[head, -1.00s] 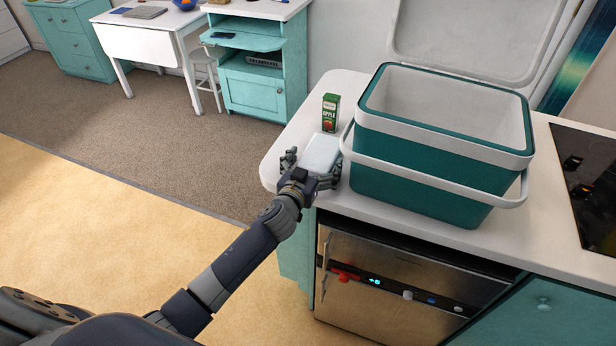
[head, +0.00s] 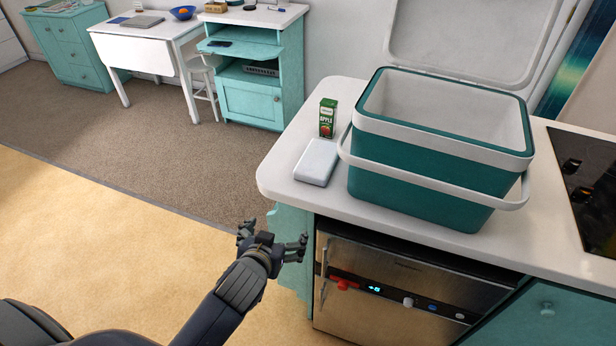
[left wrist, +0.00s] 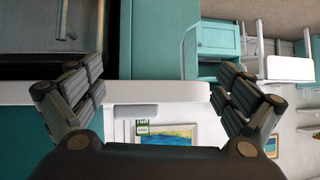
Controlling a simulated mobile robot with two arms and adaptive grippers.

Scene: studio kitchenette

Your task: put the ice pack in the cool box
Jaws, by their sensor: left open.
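The ice pack (head: 316,161), a pale white-blue slab, lies flat on the counter just left of the cool box. It also shows in the left wrist view (left wrist: 136,111), which is upside down. The teal cool box (head: 415,198) stands on the counter with its lid (head: 468,38) raised. The part of its white inside that shows is empty, and its handle hangs down the front. My left gripper (head: 273,237) is open and empty, below and in front of the counter's left end, apart from the ice pack. My right gripper is not in view.
A green apple juice carton (head: 327,118) stands behind the ice pack. The white counter (head: 278,178) ends at the left. A dark hob (head: 585,185) lies right of the cool box. A steel appliance (head: 385,300) is under the counter. The floor at left is clear.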

